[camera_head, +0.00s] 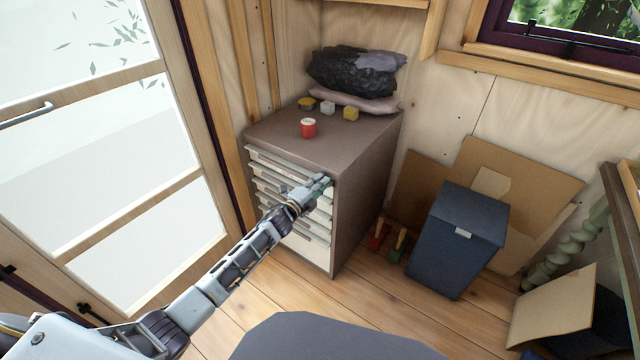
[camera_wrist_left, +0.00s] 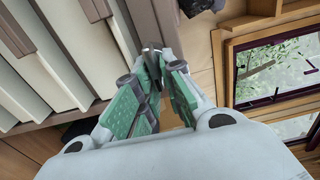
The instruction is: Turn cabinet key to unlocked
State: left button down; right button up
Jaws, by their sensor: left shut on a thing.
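The cabinet (camera_head: 358,190) is a brown drawer unit with several pale drawers (camera_head: 290,195) on its front. My left gripper (camera_head: 323,182) reaches its upper right front edge. In the left wrist view the green-padded fingers of my left gripper (camera_wrist_left: 152,72) come together at the tips on a small dark key (camera_wrist_left: 152,50), close to the cabinet's edge (camera_wrist_left: 165,20). The fingers hide most of the key and the lock, so I cannot tell how far the key is turned. My right gripper is not in view.
A blue bin (camera_head: 455,240) and cardboard (camera_head: 515,185) stand to the right. A glazed door (camera_head: 110,150) is at the left. Some wooden floor is clear.

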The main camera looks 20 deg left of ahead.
pick_arm(q)
jog(key=shift+f, duration=0.1)
jog(key=c, duration=1.6)
grip_release()
jog(key=shift+s, duration=0.1)
jog(key=shift+s+a, duration=0.1)
jog(key=v, duration=0.7)
jog(key=shift+s, duration=0.35)
jog(key=shift+a, duration=0.1)
